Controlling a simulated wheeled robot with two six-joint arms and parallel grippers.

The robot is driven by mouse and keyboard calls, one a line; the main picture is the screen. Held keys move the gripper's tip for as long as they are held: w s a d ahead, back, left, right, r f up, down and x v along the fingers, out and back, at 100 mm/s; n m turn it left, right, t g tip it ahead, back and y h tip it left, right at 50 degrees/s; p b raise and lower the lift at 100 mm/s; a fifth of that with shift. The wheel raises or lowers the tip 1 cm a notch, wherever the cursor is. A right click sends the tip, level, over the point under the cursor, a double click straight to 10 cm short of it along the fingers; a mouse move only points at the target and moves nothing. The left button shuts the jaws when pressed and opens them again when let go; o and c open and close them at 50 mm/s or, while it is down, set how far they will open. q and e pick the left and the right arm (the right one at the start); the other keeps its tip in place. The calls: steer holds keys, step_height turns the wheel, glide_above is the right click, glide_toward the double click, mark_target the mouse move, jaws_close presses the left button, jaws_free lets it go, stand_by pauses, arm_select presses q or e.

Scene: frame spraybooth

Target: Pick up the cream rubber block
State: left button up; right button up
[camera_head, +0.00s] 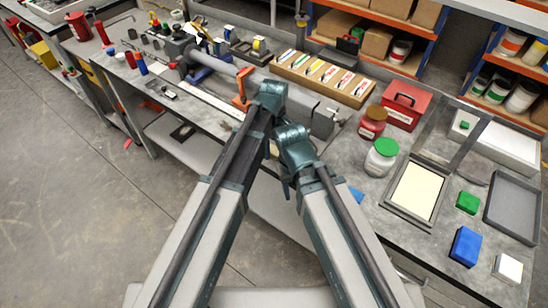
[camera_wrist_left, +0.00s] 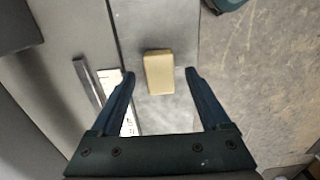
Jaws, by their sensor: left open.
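The cream rubber block (camera_wrist_left: 159,72) lies on a grey surface in the left wrist view, upright in the picture. My left gripper (camera_wrist_left: 160,76) is open, with one dark finger on each side of the block. There is a visible gap between the block and each finger, and nothing is held. I cannot make out the block in the head view, where my arms cover part of the bench.
The grey bench (camera_head: 340,215) carries a green-lidded jar (camera_head: 381,158), a red toolbox (camera_head: 405,106), a framed cream panel (camera_head: 418,191), a green block (camera_head: 467,202) and a blue block (camera_head: 466,246). A wooden tray (camera_head: 350,97) stands behind. In the wrist view, a white strip (camera_wrist_left: 113,88) lies left of the block.

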mark_target(274, 150)
arm_select(q)
steer(key=shift+f, duration=0.45)
steer(key=shift+r, duration=0.1)
arm_select(e)
steer(key=shift+f, duration=0.3)
arm_select(q)
jaws_close()
step_height(274, 150, up, 10)
steer(key=p, duration=1)
arm_select(e)
step_height(274, 150, up, 10)
